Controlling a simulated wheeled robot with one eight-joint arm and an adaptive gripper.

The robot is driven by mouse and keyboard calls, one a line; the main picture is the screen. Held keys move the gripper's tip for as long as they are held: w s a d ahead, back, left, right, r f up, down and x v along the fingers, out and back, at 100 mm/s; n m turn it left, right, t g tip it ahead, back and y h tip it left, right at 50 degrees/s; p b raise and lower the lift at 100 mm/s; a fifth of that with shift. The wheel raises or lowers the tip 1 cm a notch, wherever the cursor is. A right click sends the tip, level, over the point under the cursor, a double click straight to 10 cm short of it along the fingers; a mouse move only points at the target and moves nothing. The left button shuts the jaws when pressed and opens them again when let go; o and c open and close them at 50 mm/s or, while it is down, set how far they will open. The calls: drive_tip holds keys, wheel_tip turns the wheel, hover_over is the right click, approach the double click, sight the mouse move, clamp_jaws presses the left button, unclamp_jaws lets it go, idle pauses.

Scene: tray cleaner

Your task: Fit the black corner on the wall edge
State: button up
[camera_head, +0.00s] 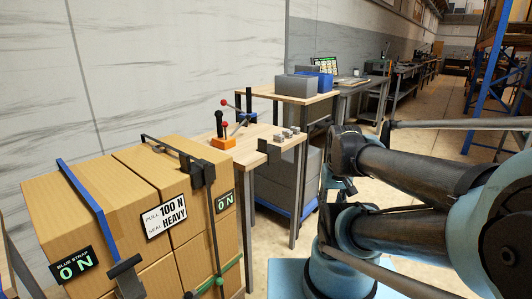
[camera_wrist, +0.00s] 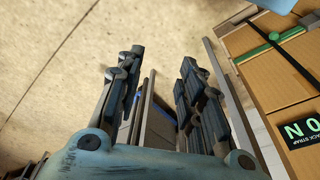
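My gripper (camera_wrist: 159,62) is open in the wrist view, its two dark fingers apart with nothing between them. Floor and a blue and grey thing show beyond the gap. In the head view, a small black angled piece (camera_head: 270,152) sits at the front edge of the wooden bench; I cannot tell if it is the black corner. A black block (camera_head: 202,174) also sits at the top edge of the carton stack (camera_head: 185,215), where the black strap bends down. My gripper is apart from both. I cannot tell which edge is the wall edge.
A blue strap (camera_head: 82,195) crosses the cartons. The bench (camera_head: 250,140) carries an orange-based tool (camera_head: 223,142) and small grey blocks (camera_head: 287,134). Grey and blue bins (camera_head: 297,85) stand behind. In the wrist view, the cartons (camera_wrist: 277,75) are at the right; open floor (camera_wrist: 60,60) is at the left.

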wheel_tip(320, 180, up, 26)
drive_tip(key=n+g, duration=0.2)
drive_tip(key=n, duration=0.8)
hover_over(263, 140)
drive_tip(key=f, duration=1.6)
drive_tip(key=shift+w+f, duration=0.25)
drive_tip(key=shift+f, duration=0.1)
clamp_jaws()
